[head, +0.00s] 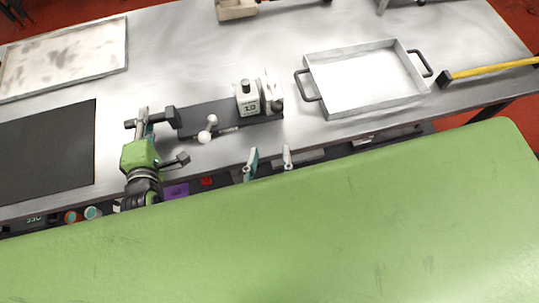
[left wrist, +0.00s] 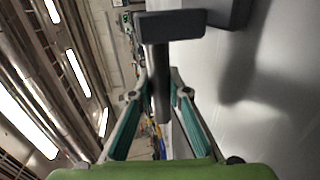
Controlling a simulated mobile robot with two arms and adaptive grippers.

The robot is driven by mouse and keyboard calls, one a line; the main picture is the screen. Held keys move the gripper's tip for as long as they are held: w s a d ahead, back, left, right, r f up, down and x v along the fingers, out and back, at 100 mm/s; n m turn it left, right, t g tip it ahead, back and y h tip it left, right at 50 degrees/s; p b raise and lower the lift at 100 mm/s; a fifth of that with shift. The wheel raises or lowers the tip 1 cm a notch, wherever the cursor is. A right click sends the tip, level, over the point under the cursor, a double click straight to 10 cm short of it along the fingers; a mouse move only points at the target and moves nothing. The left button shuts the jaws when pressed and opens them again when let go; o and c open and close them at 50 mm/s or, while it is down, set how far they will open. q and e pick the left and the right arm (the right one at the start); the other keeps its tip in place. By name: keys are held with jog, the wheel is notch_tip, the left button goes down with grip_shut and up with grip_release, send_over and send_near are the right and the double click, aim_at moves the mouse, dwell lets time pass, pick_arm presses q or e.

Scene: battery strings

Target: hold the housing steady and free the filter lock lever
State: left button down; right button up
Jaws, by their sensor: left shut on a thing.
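The housing has a dark flat base (head: 228,112) lying along the table's front edge, with a pale block (head: 248,102) marked with a number at its right end. A short lever with a pale ball end (head: 204,136) sits at the middle of the base's front side. My left gripper (head: 142,122) is shut on the dark bar handle (head: 172,117) at the base's left end. In the left wrist view, the teal fingers (left wrist: 161,95) lie on both sides of the grey handle bar (left wrist: 158,60). My right gripper (head: 269,158) is open and empty, in front of the base, apart from the lever.
A grey tray with two handles (head: 350,107) stands to the right, beside a yellow-handled hammer (head: 492,70). A flat worn tray (head: 122,58) and a black mat (head: 50,150) lie to the left. The metal table (head: 190,60) is clear behind the housing.

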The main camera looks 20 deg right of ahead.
pick_arm(q)
jog(key=c, duration=1.9)
grip_release()
jog(key=shift+s+f, duration=0.15)
jog(key=shift+f, duration=0.35)
jog(key=shift+o, duration=0.3)
jog(key=shift+a+r, duration=0.1)
jog(key=shift+r, duration=0.1)
jog(key=v, duration=1.1)
jog(key=shift+s+r, duration=0.15)
jog(key=shift+s, duration=0.2)
